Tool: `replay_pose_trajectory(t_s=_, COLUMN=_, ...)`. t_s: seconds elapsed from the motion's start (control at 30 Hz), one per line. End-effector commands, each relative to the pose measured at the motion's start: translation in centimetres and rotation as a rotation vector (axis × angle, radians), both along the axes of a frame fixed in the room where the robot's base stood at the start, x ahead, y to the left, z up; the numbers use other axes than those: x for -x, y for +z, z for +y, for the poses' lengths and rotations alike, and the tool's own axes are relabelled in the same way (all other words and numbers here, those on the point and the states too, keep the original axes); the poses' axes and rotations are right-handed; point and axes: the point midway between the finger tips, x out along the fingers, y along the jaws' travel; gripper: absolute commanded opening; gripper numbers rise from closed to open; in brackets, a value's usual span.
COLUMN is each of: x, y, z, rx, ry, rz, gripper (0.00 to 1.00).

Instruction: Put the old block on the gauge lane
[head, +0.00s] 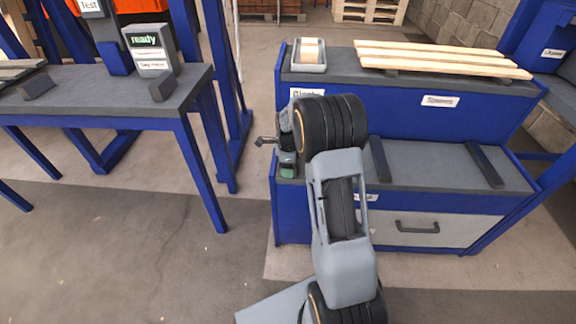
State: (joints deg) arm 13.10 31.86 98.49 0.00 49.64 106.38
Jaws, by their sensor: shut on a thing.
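My gripper (268,141) shows only in part at the end of my arm, left of the round black wrist joint. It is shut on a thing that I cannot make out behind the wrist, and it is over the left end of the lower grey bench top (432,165). I cannot tell whether that thing is the old block. A pale wooden block (311,54) sits in a grey tray (309,69) on the upper shelf. No label here reads as the gauge lane. The left table (95,84) carries a display (150,52) reading "ready" and two dark stops (38,86).
Pale wooden slats (440,58) lie on the upper shelf (405,82), right of the tray. Two dark bars (485,166) lie across the lower bench. A grey drawer (420,228) is shut below. A floor gap separates the left table from the bench. Blue posts (212,45) stand behind.

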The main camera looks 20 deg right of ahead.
Motion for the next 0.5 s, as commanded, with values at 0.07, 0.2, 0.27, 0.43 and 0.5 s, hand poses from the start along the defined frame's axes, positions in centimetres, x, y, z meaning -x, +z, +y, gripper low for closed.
replay_pose_trajectory(t_s=0.07, x=0.01, y=-0.10, z=0.00, rx=0.000, ry=0.000, rz=0.001, gripper=0.66)
replay_pose_trajectory(t_s=0.2, x=0.02, y=-0.09, z=0.00, rx=0.000, ry=0.000, rz=0.001, gripper=0.80)
replay_pose_trajectory(t_s=0.27, x=0.02, y=-0.09, z=0.00, rx=0.000, ry=0.000, rz=0.001, gripper=0.85)
replay_pose_trajectory(t_s=0.43, x=0.01, y=-0.08, z=0.00, rx=0.000, ry=0.000, rz=0.000, gripper=0.87)
replay_pose_trajectory(t_s=0.5, x=0.01, y=-0.03, z=0.00, rx=0.000, ry=0.000, rz=0.000, gripper=0.87)
